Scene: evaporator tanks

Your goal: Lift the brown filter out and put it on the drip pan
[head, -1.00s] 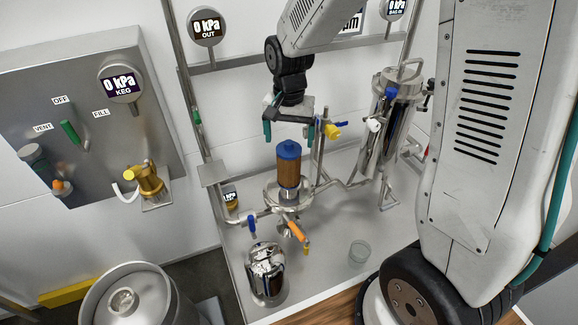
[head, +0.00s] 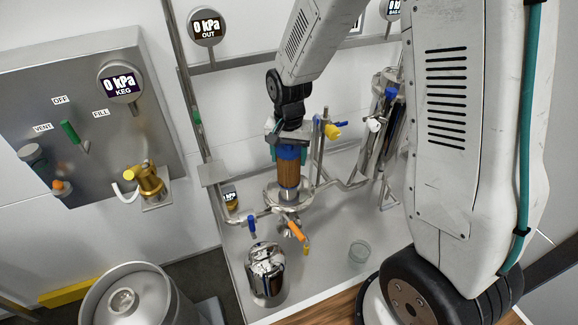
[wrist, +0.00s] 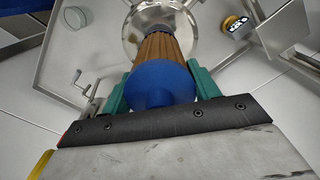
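The brown filter (head: 288,176) with a blue cap stands upright in a round metal base (head: 270,197) in the head view. In the wrist view its blue cap (wrist: 160,82) is close, with the brown ribbed body (wrist: 160,45) running down into the base. My gripper (head: 288,156) is over the filter's top, its green fingers on either side of the cap. Whether both fingers touch the cap is not clear. The broad grey metal surface under the equipment, seemingly the drip pan (head: 325,275), has free room at the front.
A shiny metal canister (head: 266,275) and a small glass cup (head: 359,251) stand on the pan. Pipes with blue and orange valve handles (head: 295,230) are close in front of the base. A tall steel housing (head: 378,135) stands at right, partly behind my arm.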

